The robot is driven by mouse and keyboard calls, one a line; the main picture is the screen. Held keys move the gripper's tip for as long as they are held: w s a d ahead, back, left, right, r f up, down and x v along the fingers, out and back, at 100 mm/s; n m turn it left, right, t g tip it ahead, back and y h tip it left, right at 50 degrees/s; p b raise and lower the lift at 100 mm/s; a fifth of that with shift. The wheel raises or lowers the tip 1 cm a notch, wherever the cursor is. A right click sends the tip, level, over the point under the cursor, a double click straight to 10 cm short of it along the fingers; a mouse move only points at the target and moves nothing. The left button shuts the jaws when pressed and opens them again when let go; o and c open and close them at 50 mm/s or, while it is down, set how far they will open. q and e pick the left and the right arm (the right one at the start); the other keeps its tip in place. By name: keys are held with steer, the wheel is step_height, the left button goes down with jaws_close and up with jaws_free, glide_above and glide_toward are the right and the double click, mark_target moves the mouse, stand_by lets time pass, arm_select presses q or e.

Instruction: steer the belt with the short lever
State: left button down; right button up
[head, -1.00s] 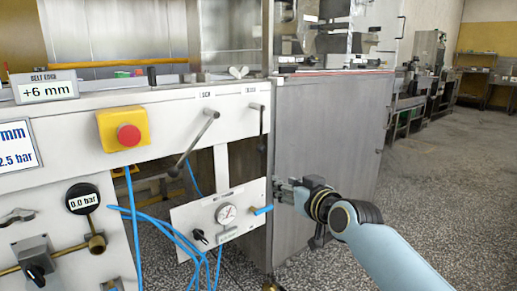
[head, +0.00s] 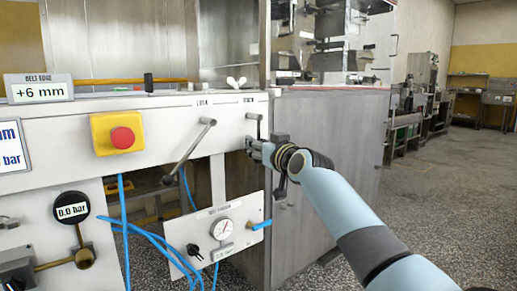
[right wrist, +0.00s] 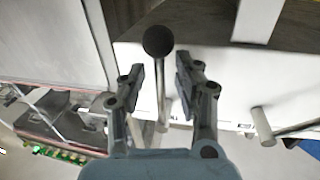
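The short lever (head: 259,127) hangs from the right end of the white panel in the head view. In the right wrist view the short lever (right wrist: 161,80) is a metal rod with a dark round knob. My right gripper (head: 252,147) is at the lever's lower part. In the right wrist view its fingers (right wrist: 159,72) are open, one each side of the rod, with gaps visible; the knob lies beyond the tips. The belt edge display (head: 40,88) reads +6 mm. My left gripper is not in view.
A longer lever (head: 191,146) slants down to the left of the short one. A red stop button (head: 122,138) on a yellow box is farther left. Below are a gauge panel (head: 238,236) and blue hoses (head: 157,236). A grey metal cabinet (head: 335,160) stands behind my right arm.

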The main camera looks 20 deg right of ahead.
jaws_close()
stand_by(0.6)
